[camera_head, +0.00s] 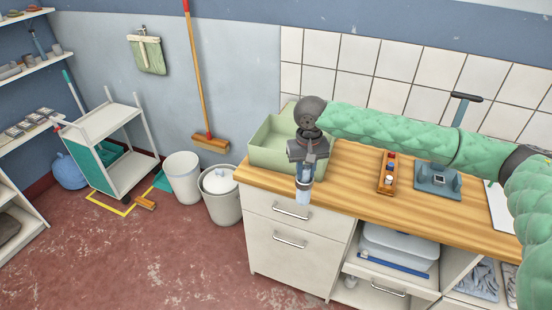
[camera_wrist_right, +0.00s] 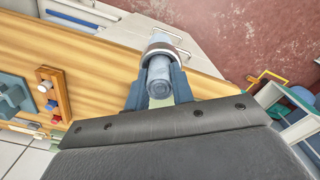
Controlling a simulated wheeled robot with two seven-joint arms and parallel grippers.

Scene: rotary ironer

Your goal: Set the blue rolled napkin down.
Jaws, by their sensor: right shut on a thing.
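The pale blue rolled napkin (camera_head: 303,196) hangs below my right gripper (camera_head: 305,176), near the front edge of the wooden counter (camera_head: 350,192). In the right wrist view the napkin (camera_wrist_right: 159,72) lies end-on between the two fingers of my right gripper (camera_wrist_right: 157,92), with a pale band around it. The gripper is shut on it. I cannot tell how high the napkin is above the counter. My left gripper is not in view.
A pale green bin (camera_head: 262,153) stands on the counter's left end, behind my right gripper. A wooden tray with small bottles (camera_head: 387,174) and a blue-grey device (camera_head: 437,180) stand further right. The counter between gripper and tray is clear. White drawers (camera_head: 280,240) are below.

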